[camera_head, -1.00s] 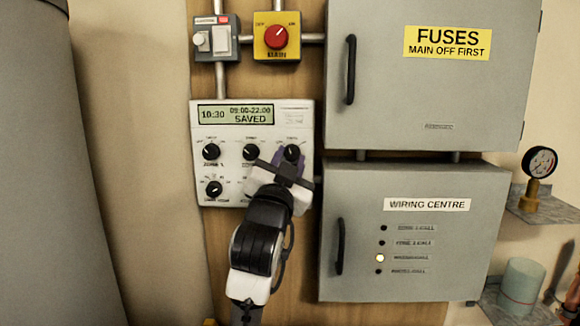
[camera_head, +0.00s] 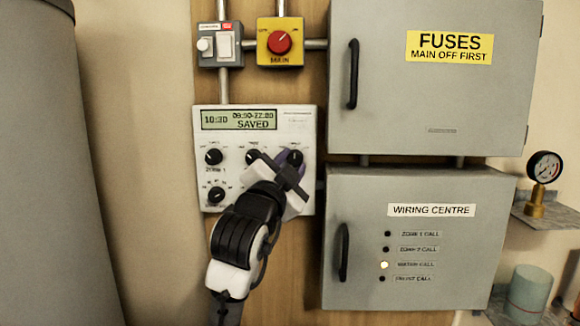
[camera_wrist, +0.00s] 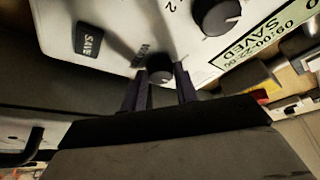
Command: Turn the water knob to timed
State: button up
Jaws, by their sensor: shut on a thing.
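The water knob (camera_head: 295,156) is the small black dial at the right of the upper row on the white controller panel (camera_head: 306,120). It also shows in the wrist view (camera_wrist: 160,74), beside the word WATER. My gripper (camera_head: 289,162) has its dark fingers on both sides of this knob and is shut on it. In the wrist view my gripper (camera_wrist: 161,86) hides the knob's lower part. I cannot tell clearly which mark the knob points to. The display (camera_head: 239,119) reads 10:30, 09:00-22:00, SAVED.
Other black knobs sit close by: zone 1 (camera_head: 214,157), a middle one (camera_head: 253,156) partly behind my gripper, and a lower one (camera_head: 217,194). A SAVE button (camera_wrist: 89,39) is near. The wiring centre box (camera_head: 420,260) and fuse box (camera_head: 390,100) stand right of the panel.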

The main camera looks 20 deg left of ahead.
jog(key=o, duration=1)
jog(key=shift+c, duration=0.2)
jog(key=b+v, duration=0.4)
jog(key=v, duration=0.9)
jog(key=shift+s, duration=0.4)
